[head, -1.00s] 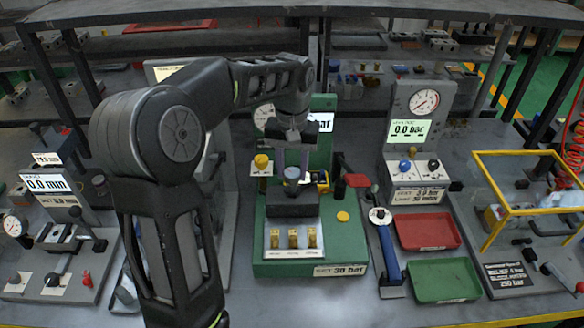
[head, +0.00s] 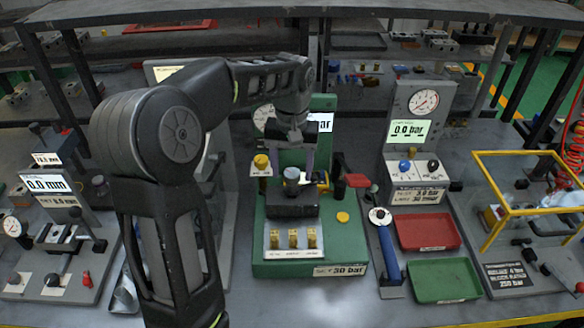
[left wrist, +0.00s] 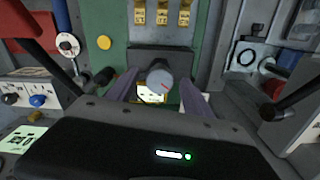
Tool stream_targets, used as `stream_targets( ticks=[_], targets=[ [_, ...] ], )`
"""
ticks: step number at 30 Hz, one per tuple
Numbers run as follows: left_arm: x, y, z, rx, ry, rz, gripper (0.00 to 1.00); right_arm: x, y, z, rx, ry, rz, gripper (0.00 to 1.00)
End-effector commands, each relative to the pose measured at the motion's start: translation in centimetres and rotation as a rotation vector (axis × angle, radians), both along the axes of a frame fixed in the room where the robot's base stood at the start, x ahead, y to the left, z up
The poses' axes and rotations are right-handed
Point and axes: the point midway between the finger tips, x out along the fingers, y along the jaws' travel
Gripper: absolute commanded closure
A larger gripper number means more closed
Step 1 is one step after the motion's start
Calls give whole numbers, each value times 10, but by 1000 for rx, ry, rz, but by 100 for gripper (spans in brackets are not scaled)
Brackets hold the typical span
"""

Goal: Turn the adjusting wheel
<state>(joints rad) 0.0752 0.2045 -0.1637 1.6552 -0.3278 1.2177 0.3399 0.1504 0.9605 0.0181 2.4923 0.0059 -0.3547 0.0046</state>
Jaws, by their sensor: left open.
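A green valve stand (head: 262,250) stands mid-table in the head view, with a dark block (head: 292,208) on it. On top of the block is a grey round adjusting wheel (head: 291,176). My left gripper (head: 295,163) points down over the wheel. Its two purple fingers are apart, one on each side of the wheel in the left wrist view (left wrist: 158,92). I cannot tell whether they touch it. My right gripper is not in view.
Gauge stand (head: 408,135) and red (head: 428,231) and green (head: 446,280) trays stand right of the stand. A blue-handled tool (head: 388,250) lies between. Three brass pieces (head: 293,238) and a yellow button (head: 342,217) are near the wheel. A yellow frame (head: 484,185) is far right.

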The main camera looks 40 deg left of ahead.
Motion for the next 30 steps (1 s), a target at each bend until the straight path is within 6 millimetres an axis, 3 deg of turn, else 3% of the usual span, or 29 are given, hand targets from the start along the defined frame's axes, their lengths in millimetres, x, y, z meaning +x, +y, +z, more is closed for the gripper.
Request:
stream_targets(
  ticks=[8,16,21,30],
  targets=[
    [1,0,10,0,-1,0,41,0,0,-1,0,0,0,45],
    [1,0,52,0,-3,0,41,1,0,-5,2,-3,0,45],
    [0,0,76,0,-1,0,41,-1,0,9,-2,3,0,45],
    [0,0,78,0,0,0,41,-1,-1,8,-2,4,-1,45]
  ],
)
